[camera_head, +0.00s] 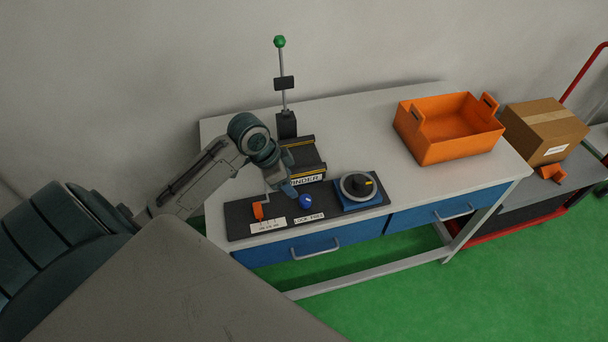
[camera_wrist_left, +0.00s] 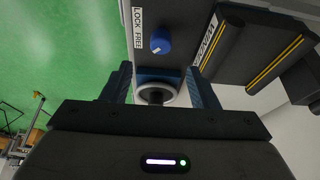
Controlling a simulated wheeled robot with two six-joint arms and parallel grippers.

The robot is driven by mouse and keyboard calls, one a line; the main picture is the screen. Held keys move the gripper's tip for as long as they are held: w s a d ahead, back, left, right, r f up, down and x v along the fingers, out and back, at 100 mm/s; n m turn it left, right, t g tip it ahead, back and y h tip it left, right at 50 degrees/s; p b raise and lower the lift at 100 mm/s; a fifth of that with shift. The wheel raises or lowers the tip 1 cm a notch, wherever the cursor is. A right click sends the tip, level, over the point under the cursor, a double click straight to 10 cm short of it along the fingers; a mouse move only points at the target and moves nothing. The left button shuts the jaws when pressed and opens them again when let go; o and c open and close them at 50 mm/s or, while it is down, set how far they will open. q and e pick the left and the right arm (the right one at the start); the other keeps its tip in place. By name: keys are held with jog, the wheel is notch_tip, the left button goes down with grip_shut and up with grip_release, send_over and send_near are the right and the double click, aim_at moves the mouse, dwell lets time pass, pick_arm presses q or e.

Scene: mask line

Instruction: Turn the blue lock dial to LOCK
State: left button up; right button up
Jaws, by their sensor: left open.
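The blue lock dial (camera_head: 306,200) sits on the front of a dark panel (camera_head: 236,218), behind a white label reading LOCK FREE (camera_head: 308,218). In the left wrist view the dial (camera_wrist_left: 161,41) shows a small white mark at its lower edge; the label (camera_wrist_left: 138,27) is beside it. Its exact setting is hard to read. My left gripper (camera_head: 286,186) is over the panel, just left of and above the dial. My right gripper is out of view.
A black block with yellow stripes (camera_head: 309,166) and a green-topped post (camera_head: 280,42) are behind. An orange crate (camera_head: 449,150) sits at the right.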

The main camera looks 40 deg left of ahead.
aim_at(304, 199)
pick_arm(q)
jog(key=p+x, duration=0.2)
jog(key=x, duration=0.8)
jog(key=shift+w+d+f, duration=0.1)
jog(key=shift+w+f, duration=0.05)
jog(key=shift+w, duration=0.05)
jog(key=shift+c, duration=0.2)
jog(key=c, duration=0.9)
